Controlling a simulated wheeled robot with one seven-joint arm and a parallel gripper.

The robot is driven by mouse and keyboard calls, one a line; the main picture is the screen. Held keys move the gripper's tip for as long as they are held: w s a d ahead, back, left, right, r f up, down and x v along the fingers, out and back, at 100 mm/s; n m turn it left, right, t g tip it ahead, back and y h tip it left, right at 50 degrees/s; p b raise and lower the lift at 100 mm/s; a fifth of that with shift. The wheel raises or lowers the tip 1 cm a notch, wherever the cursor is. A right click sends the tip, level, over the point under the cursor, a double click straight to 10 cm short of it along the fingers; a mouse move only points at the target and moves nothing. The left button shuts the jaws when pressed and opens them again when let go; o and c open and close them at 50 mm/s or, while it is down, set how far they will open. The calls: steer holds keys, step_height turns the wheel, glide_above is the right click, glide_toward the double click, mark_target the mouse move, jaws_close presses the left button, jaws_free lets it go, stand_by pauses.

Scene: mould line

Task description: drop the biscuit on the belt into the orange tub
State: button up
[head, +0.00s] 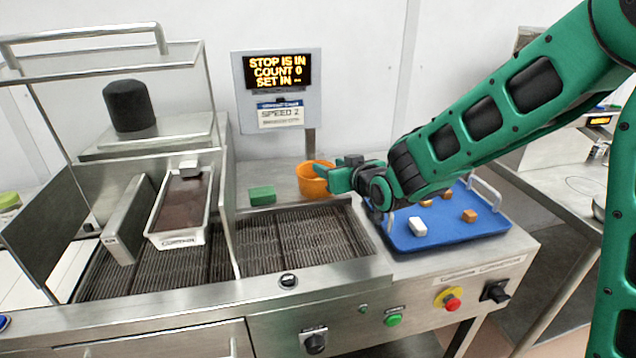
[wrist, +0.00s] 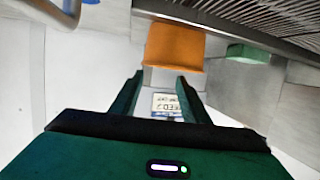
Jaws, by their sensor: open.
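The orange tub (head: 313,184) stands on the steel ledge behind the belt (head: 290,240), left of my gripper (head: 336,178). In the wrist view the tub (wrist: 174,47) is just beyond my open fingers (wrist: 158,82), with nothing between them. In the head view the fingers overlap the tub's right side; I cannot tell whether they touch it. No separate biscuit shows on the bare stretch of belt. A white tin of brown filling (head: 182,205) sits on the belt's left part, with a pale block (head: 189,169) at its far end. The tub's inside is mostly hidden.
A green block (head: 262,195) lies on the ledge left of the tub. A metal guard frame surrounds the belt's left part.

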steer(key=v, duration=0.9)
steer(key=shift+w+d, duration=0.1)
steer(key=s+d+f+m+g+h, duration=0.1)
steer(key=s+d+h, duration=0.1)
steer(key=d, duration=0.6)
steer(key=s+d+f+m+g+h, duration=0.2)
steer(key=s+d, duration=0.1)
steer(key=d, duration=0.6)
steer(key=s+d+f+m+g+h, duration=0.2)
steer(key=d, duration=0.6)
steer(key=shift+s+d+f+h, duration=0.15)
steer(key=shift+s+d+h, duration=0.05)
steer(key=shift+s+h, duration=0.2)
steer(key=s+d+m+g, duration=0.3)
steer(key=s+d+g, duration=0.1)
steer(key=s, duration=0.9)
steer(key=s+d+f+m+g, duration=0.1)
steer(key=s+d+m+g, duration=0.2)
steer(key=s+d, duration=0.4)
steer(key=s+g, duration=0.1)
steer(key=s, duration=0.6)
steer(key=shift+s+f+m, duration=0.15)
steer(key=shift+m, duration=0.25)
